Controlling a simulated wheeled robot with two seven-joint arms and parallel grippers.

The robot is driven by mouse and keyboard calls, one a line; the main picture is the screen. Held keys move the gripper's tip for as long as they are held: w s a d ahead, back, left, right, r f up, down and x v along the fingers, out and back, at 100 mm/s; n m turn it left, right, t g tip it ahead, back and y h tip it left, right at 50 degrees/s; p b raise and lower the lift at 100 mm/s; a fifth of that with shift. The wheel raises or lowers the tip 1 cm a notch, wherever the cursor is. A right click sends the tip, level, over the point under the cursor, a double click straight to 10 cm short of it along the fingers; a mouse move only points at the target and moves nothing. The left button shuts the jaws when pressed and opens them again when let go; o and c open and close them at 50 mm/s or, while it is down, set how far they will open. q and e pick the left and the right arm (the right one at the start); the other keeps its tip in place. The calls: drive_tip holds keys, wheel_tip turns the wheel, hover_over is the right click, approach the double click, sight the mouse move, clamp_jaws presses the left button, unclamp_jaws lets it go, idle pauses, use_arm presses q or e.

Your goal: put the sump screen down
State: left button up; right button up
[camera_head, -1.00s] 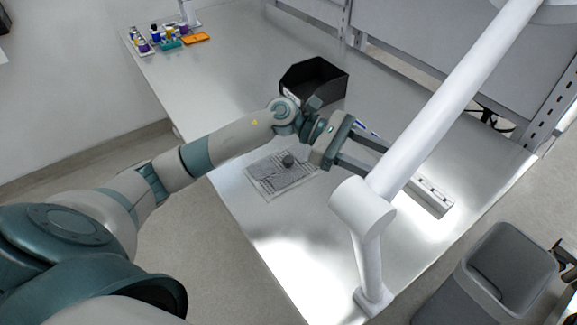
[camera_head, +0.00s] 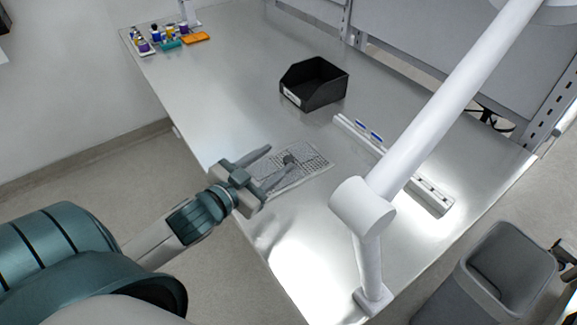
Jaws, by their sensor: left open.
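My left gripper (camera_head: 281,159) is open, with its two fingers apart and pointing right over a grey printed or gridded sheet (camera_head: 316,164) on the metal table. My right gripper is not in view.
A black open bin (camera_head: 318,97) stands behind the sheet. A white rail with blue pieces (camera_head: 350,128) runs to the right. A thick white lamp arm (camera_head: 440,110) crosses above the table's right side. Small bottles (camera_head: 155,38) and an orange tray (camera_head: 196,38) stand at the far left.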

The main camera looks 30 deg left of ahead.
sight(288, 162)
use_arm(q)
drive_tip(key=s+f+n+g, duration=0.1)
drive_tip(key=s+a+f+n, duration=0.1)
drive_tip(key=s, duration=0.1)
drive_tip(key=s+a+f+n+g+y, duration=0.1)
drive_tip(key=f, duration=0.1)
drive_tip(key=shift+s+f+n+g, duration=0.1)
drive_tip(key=shift+s+n+g, duration=0.2)
drive_tip(key=shift+s+n, duration=0.1)
drive_tip(key=shift+w, duration=0.1)
